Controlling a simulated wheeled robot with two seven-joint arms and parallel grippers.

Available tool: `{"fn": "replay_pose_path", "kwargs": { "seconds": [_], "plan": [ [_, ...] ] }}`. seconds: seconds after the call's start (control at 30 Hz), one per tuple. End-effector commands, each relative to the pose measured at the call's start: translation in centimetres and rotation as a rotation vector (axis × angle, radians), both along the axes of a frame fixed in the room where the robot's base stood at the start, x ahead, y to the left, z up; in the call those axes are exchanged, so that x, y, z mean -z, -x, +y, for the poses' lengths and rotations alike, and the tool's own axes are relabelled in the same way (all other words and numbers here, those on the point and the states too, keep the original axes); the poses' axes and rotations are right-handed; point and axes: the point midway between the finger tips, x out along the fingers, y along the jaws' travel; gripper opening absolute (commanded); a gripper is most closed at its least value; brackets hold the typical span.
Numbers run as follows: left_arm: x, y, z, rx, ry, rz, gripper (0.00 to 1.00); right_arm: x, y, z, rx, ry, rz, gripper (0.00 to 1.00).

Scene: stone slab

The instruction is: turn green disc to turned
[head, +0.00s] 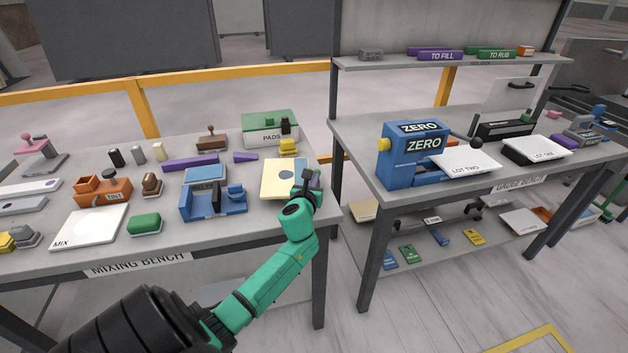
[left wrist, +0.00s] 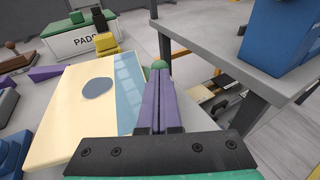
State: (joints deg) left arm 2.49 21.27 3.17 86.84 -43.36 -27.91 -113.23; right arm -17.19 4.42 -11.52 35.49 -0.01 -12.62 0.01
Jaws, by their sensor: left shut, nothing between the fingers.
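A small rounded green piece (left wrist: 159,65), which may be the green disc, shows just beyond my left fingertips in the left wrist view. Most of it is hidden behind the fingers, so its turn cannot be read; I cannot make it out in the head view. My left gripper (head: 315,181) is at the right end of the mixing bench, its purple fingers (left wrist: 158,84) shut and empty. Whether the tips touch the green piece is unclear. A cream board (head: 271,178) with a blue strip and a grey round spot (left wrist: 97,88) lies beside the fingers, on their left.
The mixing bench (head: 160,248) holds a PADS box (head: 270,137), a yellow block (head: 288,147), a blue fixture (head: 212,205) and several other parts. A gap separates it from the gauge bench (head: 395,190), which carries a blue ZERO device (head: 408,166).

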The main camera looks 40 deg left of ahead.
Motion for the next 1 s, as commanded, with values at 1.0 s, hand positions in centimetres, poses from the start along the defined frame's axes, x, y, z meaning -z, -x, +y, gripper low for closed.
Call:
{"fn": "replay_pose_path", "kwargs": {
  "seconds": [1.0],
  "plan": [
    [-0.2,-1.8,0.6,-0.126,-0.001,0.001,0.00,-0.2,-0.1,-0.3,0.000,0.005,-0.001,0.67]
  ]
}}
